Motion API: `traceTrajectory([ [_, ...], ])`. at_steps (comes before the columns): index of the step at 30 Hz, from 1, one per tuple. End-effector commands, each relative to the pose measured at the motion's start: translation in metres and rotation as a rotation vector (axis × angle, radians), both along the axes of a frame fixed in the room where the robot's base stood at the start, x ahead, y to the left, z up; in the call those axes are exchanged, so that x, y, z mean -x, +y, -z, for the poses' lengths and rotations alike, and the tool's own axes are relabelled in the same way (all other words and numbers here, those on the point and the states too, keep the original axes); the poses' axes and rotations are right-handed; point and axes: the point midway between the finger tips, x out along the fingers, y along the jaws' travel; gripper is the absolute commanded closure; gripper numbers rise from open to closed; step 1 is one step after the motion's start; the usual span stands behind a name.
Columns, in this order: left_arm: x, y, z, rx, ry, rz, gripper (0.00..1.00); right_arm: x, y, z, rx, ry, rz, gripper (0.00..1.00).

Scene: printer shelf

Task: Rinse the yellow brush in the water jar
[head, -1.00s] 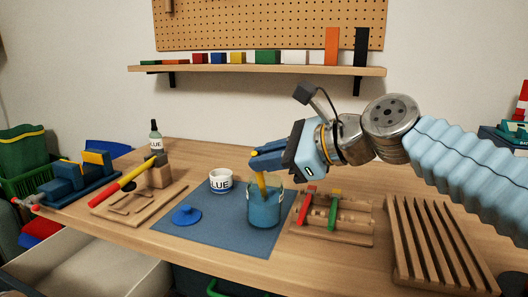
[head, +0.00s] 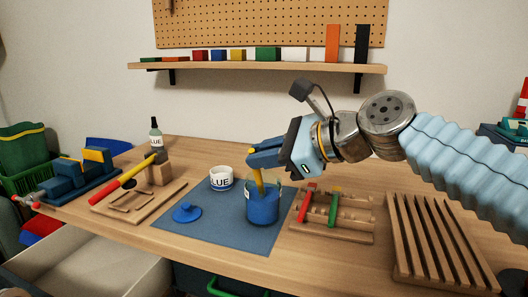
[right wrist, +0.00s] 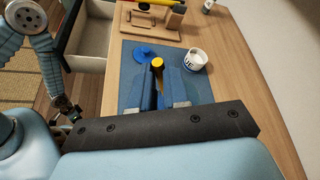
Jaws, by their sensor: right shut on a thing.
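The yellow brush (head: 259,181) stands nearly upright with its lower end inside the glass water jar (head: 262,211). Its bristles are hidden in the blue water. My right gripper (head: 256,163) is shut on the brush's upper handle, above the jar rim. In the right wrist view the brush's round yellow end (right wrist: 157,62) shows between the blue fingers (right wrist: 163,88); the jar is mostly hidden there. The jar stands on the blue mat (head: 226,232). Part of my left arm, with what looks like its gripper (right wrist: 64,108), shows small in the right wrist view; its jaws are unclear.
A white glue cup (head: 221,181) and a blue lid (head: 186,213) sit left of the jar. A wooden rack (head: 352,231) with red and green handled tools stands close right, then a slatted rack (head: 440,245). The mat's front is clear.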

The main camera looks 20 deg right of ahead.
Motion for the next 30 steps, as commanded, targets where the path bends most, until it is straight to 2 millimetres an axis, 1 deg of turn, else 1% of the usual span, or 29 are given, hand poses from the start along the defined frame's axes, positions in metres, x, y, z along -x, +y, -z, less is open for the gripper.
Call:
traceTrajectory([
  [1,0.0,0.0,0.0,0.0,0.0,0.0,0.57,-0.005,-0.002,0.001,-0.001,0.002,-0.001,1.0],
  [6,0.0,0.0,0.0,0.0,0.0,0.0,0.57,-0.009,-0.005,0.0,-0.001,0.002,0.0,1.0],
  [17,0.0,0.0,0.0,0.0,0.0,0.0,0.57,-0.009,-0.005,-0.001,0.0,0.001,-0.001,1.0],
  [30,0.0,0.0,0.0,0.0,0.0,0.0,0.57,0.005,0.004,-0.036,-0.001,0.0,-0.001,1.0],
])
